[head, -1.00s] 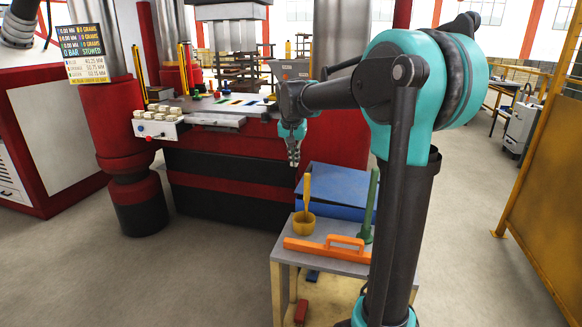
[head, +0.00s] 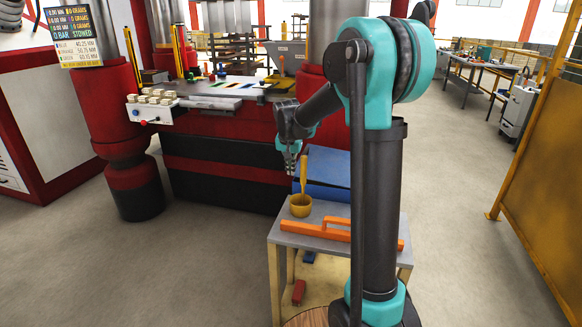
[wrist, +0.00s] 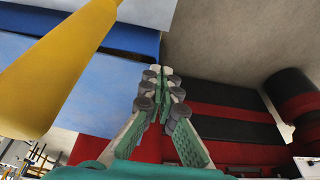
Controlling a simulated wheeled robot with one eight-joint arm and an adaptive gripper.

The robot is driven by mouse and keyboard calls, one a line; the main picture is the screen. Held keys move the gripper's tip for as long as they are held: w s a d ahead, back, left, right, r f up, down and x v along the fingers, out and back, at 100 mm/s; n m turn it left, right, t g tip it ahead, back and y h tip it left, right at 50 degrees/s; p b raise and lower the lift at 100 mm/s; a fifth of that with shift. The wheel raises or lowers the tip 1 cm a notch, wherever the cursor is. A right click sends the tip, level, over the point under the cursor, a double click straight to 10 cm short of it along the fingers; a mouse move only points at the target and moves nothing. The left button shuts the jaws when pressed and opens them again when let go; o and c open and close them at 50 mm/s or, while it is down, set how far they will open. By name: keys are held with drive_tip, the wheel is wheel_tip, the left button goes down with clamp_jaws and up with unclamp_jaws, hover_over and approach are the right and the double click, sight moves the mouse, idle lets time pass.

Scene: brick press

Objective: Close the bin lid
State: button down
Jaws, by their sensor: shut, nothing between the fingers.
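The bin appears as a blue box (head: 330,166) behind the small grey table, partly hidden by my arm. Its broad pale-blue upper face, likely the lid, slopes above a darker blue front; I cannot tell whether the lid is fully down. My gripper (head: 290,171) is shut and empty, pointing down just left of the box, above and behind the yellow bowl. In the wrist view the shut fingertips (wrist: 160,72) are beside the pale-blue face (wrist: 105,85); contact cannot be made out.
An orange tool (head: 320,231) lies on the small table (head: 283,240). The red and black press (head: 222,165) stands behind. The floor at left is clear.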

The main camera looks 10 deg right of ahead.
wheel_tip(320, 180, down, 3)
drive_tip(key=shift+w+a+f+h, duration=0.1)
drive_tip(key=shift+a+h, duration=0.05)
drive_tip(key=shift+h, duration=0.35)
